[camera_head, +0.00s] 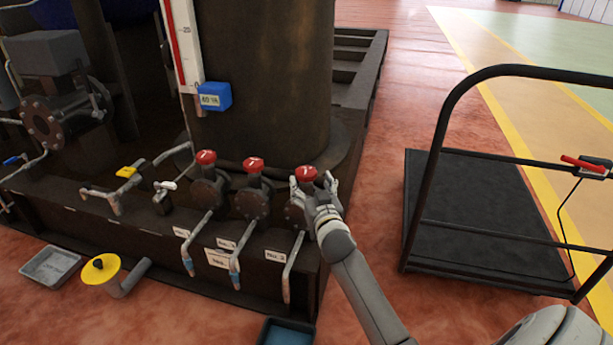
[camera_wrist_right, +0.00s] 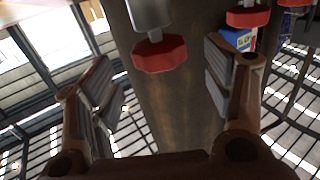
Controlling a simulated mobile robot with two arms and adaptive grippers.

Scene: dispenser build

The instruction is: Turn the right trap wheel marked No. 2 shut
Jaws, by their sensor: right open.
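The right trap wheel (camera_head: 306,173) is a small red knob on the rightmost dark valve, above a label reading No. 2 (camera_head: 275,256). My right gripper (camera_head: 314,184) is open, with its fingers on either side of this wheel. In the right wrist view the red wheel (camera_wrist_right: 160,55) shows between the two open fingers (camera_wrist_right: 165,90), nearer the top of the picture; I see no contact. Two more red wheels, the middle one (camera_head: 253,164) and the left one (camera_head: 206,157), stand to its left. My left gripper is not in view.
A dark column (camera_head: 262,80) rises behind the valves, with a blue box (camera_head: 213,96) on a scale. Bent pipes hang in front. A black trolley (camera_head: 480,195) stands right.

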